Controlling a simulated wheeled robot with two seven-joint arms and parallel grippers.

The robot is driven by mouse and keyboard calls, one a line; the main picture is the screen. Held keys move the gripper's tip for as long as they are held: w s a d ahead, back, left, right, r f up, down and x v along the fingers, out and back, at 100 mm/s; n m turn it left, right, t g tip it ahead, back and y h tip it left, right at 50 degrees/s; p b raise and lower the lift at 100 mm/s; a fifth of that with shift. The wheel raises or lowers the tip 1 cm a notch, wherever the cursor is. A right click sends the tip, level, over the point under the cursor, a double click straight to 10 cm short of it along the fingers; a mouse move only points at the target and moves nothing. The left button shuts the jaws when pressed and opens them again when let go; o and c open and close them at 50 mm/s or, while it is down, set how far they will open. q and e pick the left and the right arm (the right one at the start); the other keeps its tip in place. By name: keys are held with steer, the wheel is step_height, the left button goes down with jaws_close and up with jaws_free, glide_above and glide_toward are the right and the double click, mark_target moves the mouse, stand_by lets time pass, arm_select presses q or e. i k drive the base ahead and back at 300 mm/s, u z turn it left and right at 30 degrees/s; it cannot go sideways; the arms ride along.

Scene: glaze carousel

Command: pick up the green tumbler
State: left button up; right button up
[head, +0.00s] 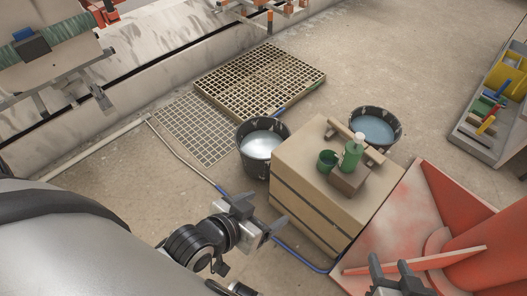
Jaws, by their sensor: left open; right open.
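The green tumbler (327,161) stands on top of a tan box-like stand (308,190), near its left part. It is beside a brown block (348,179) and a green bottle (352,154) with a pale cap. My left gripper (262,209) is open and empty, in front of the stand and to the lower left of the tumbler, apart from it. My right gripper (391,266) is open at the bottom edge, below and right of the tumbler; only its fingers and part of its body show.
Dark buckets of pale liquid stand left (262,145) and behind right (374,128) of the stand. An orange-red structure (430,225) fills the lower right. A blue hose (298,257) runs over the floor. A grating (260,80) lies behind; a tool tray (485,140) is far right.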

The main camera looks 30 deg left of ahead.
mark_target(326, 161)
steer(key=u, duration=1.65)
steer(key=i, duration=2)
steer(key=z, duration=4.25)
